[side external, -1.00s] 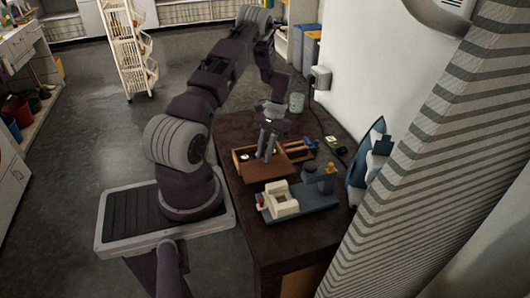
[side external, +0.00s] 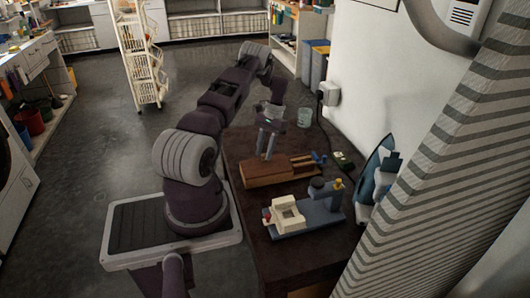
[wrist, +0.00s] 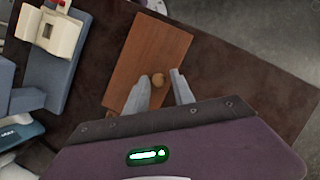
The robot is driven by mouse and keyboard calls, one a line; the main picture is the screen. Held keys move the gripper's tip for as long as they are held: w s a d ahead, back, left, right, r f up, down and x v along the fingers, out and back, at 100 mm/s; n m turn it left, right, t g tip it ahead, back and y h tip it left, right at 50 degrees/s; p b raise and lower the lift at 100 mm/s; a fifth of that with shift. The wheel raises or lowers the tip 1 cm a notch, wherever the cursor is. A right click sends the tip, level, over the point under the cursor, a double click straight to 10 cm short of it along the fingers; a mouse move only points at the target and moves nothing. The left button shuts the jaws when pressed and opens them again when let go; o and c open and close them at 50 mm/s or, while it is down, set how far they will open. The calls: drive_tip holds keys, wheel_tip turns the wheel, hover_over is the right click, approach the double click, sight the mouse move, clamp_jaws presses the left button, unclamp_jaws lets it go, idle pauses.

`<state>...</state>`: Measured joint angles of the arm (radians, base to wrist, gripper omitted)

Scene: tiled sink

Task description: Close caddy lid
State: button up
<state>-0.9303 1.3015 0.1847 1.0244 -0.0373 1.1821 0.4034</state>
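The caddy is a wooden box (side external: 262,182) on the dark table in the side view. Its brown lid (side external: 258,169) lies about flat over the left part of the box. In the wrist view the lid is a brown panel (wrist: 143,58) with a small round knob (wrist: 158,80). My gripper (side external: 268,158) points down over the lid. In the wrist view its two fingers (wrist: 160,77) are apart, one on each side of the knob in the picture. I cannot tell whether they touch the lid. The box's inside is hidden under the lid.
A grey-blue device with a cream block (side external: 287,216) stands in front of the caddy. Small blue and wooden items (side external: 305,160) lie at the caddy's right end. A clear glass (side external: 304,117) stands behind. A teal iron (side external: 377,165) stands at the right by the wall.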

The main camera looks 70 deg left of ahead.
drive_tip(key=shift+o, duration=0.4)
drive_tip(key=v, duration=0.7)
